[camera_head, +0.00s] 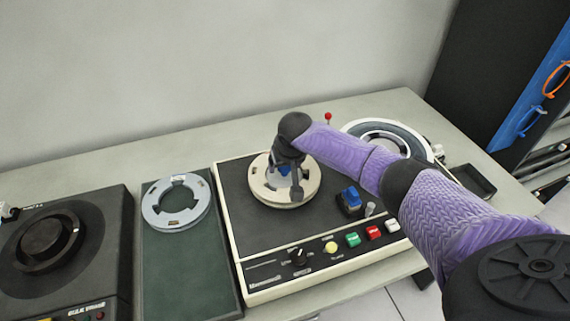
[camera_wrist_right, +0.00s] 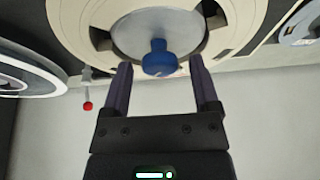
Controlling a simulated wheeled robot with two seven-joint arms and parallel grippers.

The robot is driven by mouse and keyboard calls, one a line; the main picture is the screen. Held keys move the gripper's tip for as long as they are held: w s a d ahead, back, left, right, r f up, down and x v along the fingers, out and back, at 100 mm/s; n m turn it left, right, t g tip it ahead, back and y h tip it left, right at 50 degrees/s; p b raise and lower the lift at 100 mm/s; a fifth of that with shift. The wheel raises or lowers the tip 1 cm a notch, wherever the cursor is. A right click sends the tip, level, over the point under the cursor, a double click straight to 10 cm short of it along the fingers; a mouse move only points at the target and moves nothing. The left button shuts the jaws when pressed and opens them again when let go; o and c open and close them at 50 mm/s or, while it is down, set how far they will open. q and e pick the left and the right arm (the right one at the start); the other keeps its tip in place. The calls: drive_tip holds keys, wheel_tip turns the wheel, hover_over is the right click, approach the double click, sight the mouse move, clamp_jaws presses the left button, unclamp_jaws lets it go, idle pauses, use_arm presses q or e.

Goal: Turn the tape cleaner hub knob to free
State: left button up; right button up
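The tape cleaner (camera_head: 245,235) is a cream-edged machine with a dark top. A cream reel (camera_head: 259,190) sits on its hub, and a blue hub knob (camera_head: 284,169) shows at the middle, partly hidden by my right gripper (camera_head: 291,181). In the right wrist view the blue knob (camera_wrist_right: 160,60) stands on a grey hub disc (camera_wrist_right: 150,27). My right gripper (camera_wrist_right: 161,68) is open, one finger on each side of the knob, with gaps visible on both sides. My left gripper is in neither view.
A grey-white ring (camera_head: 155,215) lies on a green mat (camera_head: 185,265) at left, beside a black machine (camera_head: 100,215). A reel (camera_head: 405,140) lies behind my right arm. Coloured buttons (camera_head: 353,239), a blue switch (camera_head: 351,196) and a red-tipped lever (camera_head: 327,116) are near.

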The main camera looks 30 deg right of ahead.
clamp_jaws()
